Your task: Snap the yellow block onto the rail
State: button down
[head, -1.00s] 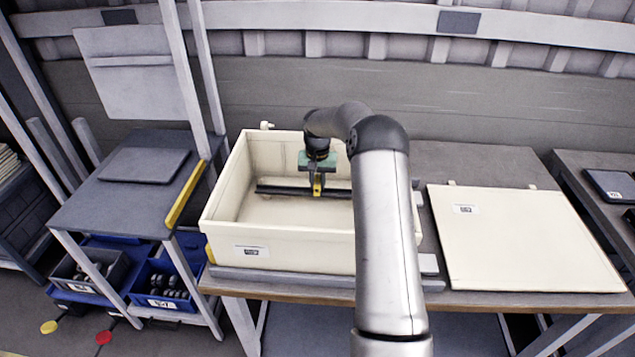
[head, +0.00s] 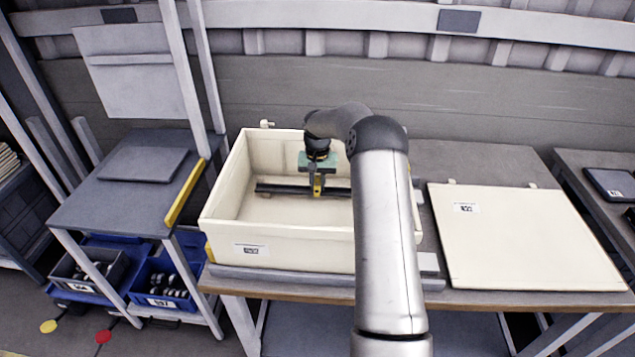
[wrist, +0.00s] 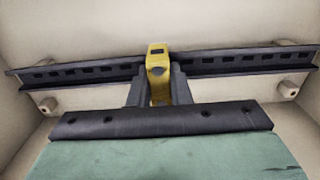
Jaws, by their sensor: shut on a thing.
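The yellow block (wrist: 158,62) is between the fingers of my gripper (wrist: 160,88), which is shut on it. In the wrist view the block overlaps the dark slotted rail (wrist: 232,60), near the rail's middle. I cannot tell whether it is seated on the rail or only touching it. In the head view my gripper (head: 317,187) points down inside the cream box, with the yellow block (head: 317,181) at the rail (head: 280,189). The fingers hide the block's lower part.
The cream box (head: 290,232) has high walls around my gripper. A cream lid (head: 525,240) lies flat on the bench to the right. A grey side table (head: 115,200) stands at the left, with a blue bin (head: 165,285) of dark parts below it.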

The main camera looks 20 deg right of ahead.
dwell(0.4)
jog(key=c, duration=1.3)
grip_release()
jog(key=shift+o, duration=0.2)
notch_tip(320, 180, up, 18)
jog(key=b, duration=0.2)
jog(key=shift+f, duration=0.25)
notch_tip(320, 180, up, 12)
jog(key=p, duration=1)
